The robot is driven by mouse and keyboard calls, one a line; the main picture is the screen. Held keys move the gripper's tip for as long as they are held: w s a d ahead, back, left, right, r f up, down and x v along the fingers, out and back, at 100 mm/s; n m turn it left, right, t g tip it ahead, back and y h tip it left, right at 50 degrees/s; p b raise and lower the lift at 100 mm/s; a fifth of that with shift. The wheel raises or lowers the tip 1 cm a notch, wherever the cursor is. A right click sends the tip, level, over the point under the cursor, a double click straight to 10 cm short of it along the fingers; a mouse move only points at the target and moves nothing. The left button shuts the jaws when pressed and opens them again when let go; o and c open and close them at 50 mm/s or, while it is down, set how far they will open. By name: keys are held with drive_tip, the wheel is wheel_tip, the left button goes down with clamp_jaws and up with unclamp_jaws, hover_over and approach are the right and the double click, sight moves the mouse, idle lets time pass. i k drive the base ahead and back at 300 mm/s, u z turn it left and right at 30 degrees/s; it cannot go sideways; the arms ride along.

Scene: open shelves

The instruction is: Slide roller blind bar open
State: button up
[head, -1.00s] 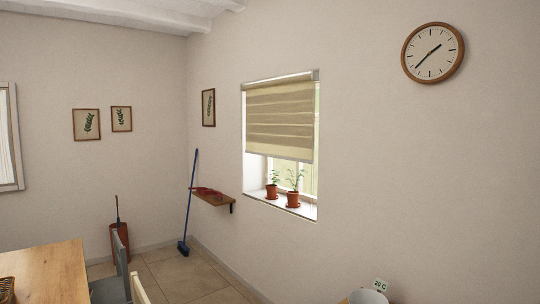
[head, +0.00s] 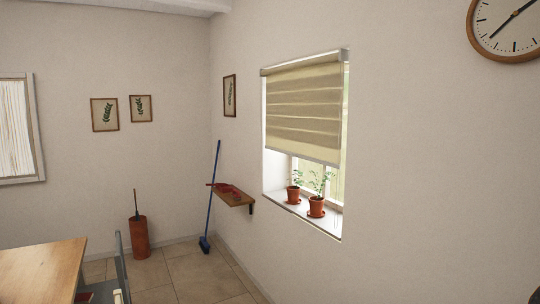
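A beige roller blind (head: 303,110) hangs in the window recess on the right-hand wall. It covers the upper part of the window, and its bottom bar (head: 301,157) hangs level above the sill. The lower window pane shows below the bar. My gripper does not show in the head view, so its state and its distance from the bar cannot be seen.
Two potted plants (head: 317,206) stand on the window sill below the blind. A small wooden shelf (head: 236,199) juts from the wall left of the window, with a blue broom (head: 212,200) beside it.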

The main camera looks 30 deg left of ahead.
sight(322, 148)
drive_tip(key=u, duration=0.65)
drive_tip(key=i, duration=1.9)
drive_tip(key=u, duration=0.75)
